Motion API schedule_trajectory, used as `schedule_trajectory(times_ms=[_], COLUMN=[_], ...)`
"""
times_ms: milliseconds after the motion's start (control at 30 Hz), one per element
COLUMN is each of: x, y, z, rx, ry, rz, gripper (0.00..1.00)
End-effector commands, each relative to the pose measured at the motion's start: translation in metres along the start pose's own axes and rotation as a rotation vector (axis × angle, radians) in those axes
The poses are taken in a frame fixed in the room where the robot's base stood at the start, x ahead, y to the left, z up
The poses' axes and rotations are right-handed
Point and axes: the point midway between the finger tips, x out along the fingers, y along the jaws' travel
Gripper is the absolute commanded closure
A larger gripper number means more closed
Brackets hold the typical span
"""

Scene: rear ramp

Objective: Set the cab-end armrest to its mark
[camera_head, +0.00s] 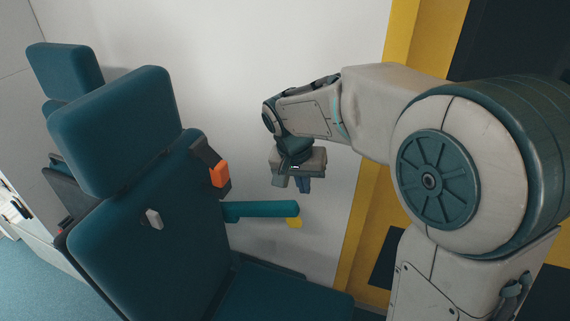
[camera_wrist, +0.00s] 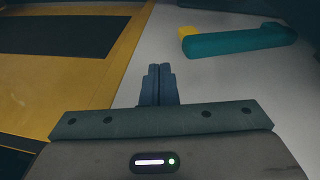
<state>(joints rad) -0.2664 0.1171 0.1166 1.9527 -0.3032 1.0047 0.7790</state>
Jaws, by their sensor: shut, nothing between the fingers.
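A teal armrest (camera_head: 262,210) juts out from the side of the nearer teal seat, roughly level, against the white wall. A yellow mark (camera_head: 294,223) shows just below its free end. In the wrist view the armrest (camera_wrist: 240,39) lies at the upper right, with the yellow mark (camera_wrist: 187,32) beside its left end. My gripper (camera_head: 303,187) hangs in the air above the armrest's free end in the head view, apart from it. Its dark fingers (camera_wrist: 159,72) are together and empty, pointing left of the armrest in the wrist view.
The nearer seat (camera_head: 140,240) has a headrest and an orange buckle piece (camera_head: 219,174) on its side. A second seat (camera_head: 66,72) stands behind it. A yellow door frame (camera_head: 369,215) runs right of the white wall (camera_head: 230,60). Bare wall surrounds my gripper.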

Motion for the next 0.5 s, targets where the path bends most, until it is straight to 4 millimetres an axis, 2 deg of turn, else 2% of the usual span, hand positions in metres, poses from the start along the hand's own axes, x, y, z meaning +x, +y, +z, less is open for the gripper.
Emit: schedule_trajectory(times_ms=[33, 200, 367, 500], x=[-0.017, -0.030, -0.031, -0.018], y=[-0.020, -0.068, -0.086, -0.088], z=[-0.013, -0.034, -0.040, -0.041], rx=[0.015, 0.089, 0.123, 0.128], ry=[0.011, 0.049, 0.064, 0.066], rz=[0.007, 0.017, 0.019, 0.021], gripper=[1.00, 1.00, 1.00, 1.00])
